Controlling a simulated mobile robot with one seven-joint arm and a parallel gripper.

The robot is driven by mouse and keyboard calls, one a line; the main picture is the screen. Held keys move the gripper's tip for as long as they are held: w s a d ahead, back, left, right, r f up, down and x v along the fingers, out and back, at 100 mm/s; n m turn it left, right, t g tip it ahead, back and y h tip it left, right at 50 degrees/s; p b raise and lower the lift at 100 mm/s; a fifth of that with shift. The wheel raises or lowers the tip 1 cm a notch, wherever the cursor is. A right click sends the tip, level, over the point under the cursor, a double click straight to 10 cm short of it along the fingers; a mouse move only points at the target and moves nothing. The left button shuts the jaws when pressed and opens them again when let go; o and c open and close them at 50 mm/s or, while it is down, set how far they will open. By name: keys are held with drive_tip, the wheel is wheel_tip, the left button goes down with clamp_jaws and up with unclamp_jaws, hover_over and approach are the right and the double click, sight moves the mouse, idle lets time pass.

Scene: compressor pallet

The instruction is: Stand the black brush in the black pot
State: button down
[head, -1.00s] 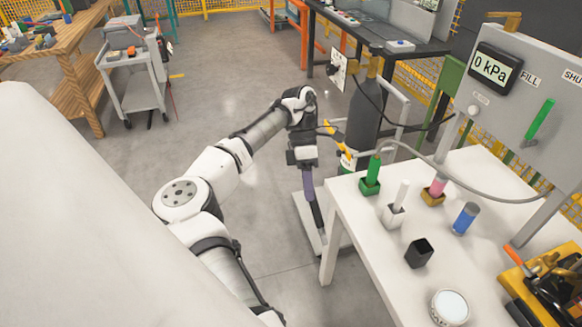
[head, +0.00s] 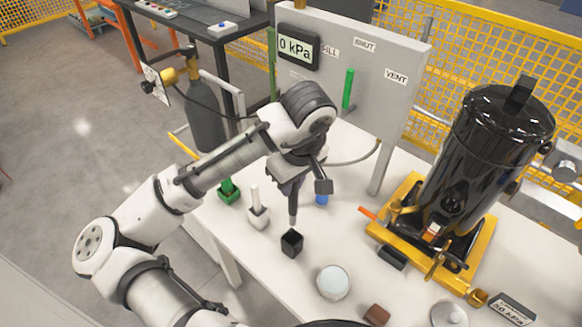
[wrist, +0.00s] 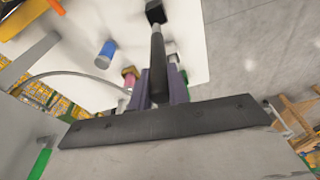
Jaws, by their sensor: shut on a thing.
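My gripper (head: 290,182) is shut on the black brush (head: 293,210) and holds it about upright, pointing down, above the white table. The black pot (head: 291,244) stands on the table directly below the brush. The brush's lower end is at the pot's mouth; I cannot tell whether it is inside or just above the rim. In the wrist view the purple fingers (wrist: 160,85) grip the dark brush (wrist: 157,50), whose far end meets the black pot (wrist: 155,11) at the top edge.
A green pot (head: 228,195) and a white pot (head: 258,218) with a white brush stand left of the black pot. A blue cylinder (head: 321,199) is behind it. A round white tin (head: 333,288) is in front. A yellow frame (head: 395,232) under a black tank (head: 490,140) stands right.

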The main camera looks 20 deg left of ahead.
sight(292, 220)
drive_tip(key=shift+s, duration=0.15)
drive_tip(key=shift+r+p, duration=0.3)
drive_tip(key=shift+p, duration=0.2)
drive_tip(key=shift+f+b, duration=4.05)
drive_tip(key=shift+f, duration=2.5)
drive_tip(key=shift+f+b, duration=0.4)
drive_tip(key=shift+f, duration=0.25)
drive_tip(key=c, duration=1.3)
unclamp_jaws()
drive_tip(key=shift+o, duration=0.2)
drive_tip(key=shift+r, duration=0.1)
wheel_tip(292, 220, up, 14)
drive_tip(key=s+d, duration=0.1)
drive_tip(key=d, duration=0.1)
drive_tip(key=shift+f+p, duration=0.25)
drive_tip(key=shift+p, duration=0.2)
